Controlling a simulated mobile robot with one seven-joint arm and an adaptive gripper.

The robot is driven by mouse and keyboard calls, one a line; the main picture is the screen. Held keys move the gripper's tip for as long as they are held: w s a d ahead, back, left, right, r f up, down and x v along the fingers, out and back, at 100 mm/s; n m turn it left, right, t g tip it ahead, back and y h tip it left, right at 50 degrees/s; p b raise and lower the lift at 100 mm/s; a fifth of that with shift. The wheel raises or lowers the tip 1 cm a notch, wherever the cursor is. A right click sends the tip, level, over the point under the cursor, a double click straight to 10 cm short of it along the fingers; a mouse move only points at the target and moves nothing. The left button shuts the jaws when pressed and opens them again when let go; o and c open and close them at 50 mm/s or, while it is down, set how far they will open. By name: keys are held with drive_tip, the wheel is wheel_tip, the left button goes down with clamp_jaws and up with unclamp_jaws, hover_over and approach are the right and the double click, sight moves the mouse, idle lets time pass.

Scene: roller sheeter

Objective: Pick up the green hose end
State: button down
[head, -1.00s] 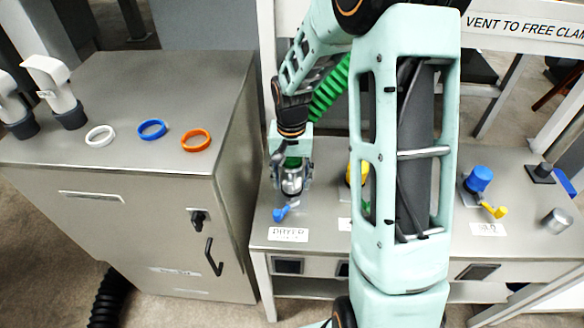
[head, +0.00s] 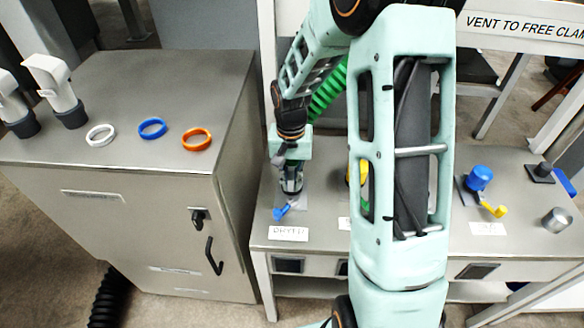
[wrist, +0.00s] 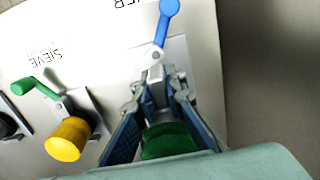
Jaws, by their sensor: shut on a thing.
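The green hose end (wrist: 168,140) shows in the wrist view as a green round part between my fingers. It sits at the metal port with the blue lever (wrist: 168,10) on the bench. In the head view my gripper (head: 291,182) stands over that port, above the blue lever (head: 282,211), and hides the hose end. In the wrist view my gripper (wrist: 158,88) has its fingers drawn in around the hose end. A ribbed green hose (head: 327,92) shows behind my arm in the head view.
A yellow-capped port (wrist: 70,138) with a green lever stands beside it. A blue-capped port (head: 480,178) with a yellow lever and a small metal cup (head: 557,220) are at the right. The cabinet (head: 120,155) at left bears white, blue and orange rings.

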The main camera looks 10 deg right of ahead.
sight(292, 172)
drive_tip(key=shift+w+d+r, duration=0.2)
drive_tip(key=shift+w+r, duration=0.05)
drive_tip(key=shift+w, duration=0.25)
drive_tip(key=shift+r, duration=0.55)
wheel_tip(292, 172, up, 2)
drive_tip(key=shift+r, duration=0.1)
drive_tip(key=s+d+r, duration=0.8)
drive_tip(key=s+r, duration=0.1)
drive_tip(key=s, duration=0.2)
drive_tip(key=shift+s+d+r+b, duration=0.15)
drive_tip(key=shift+s+d+b, duration=0.1)
drive_tip(key=shift+s+b, duration=0.1)
drive_tip(key=shift+w, duration=0.1)
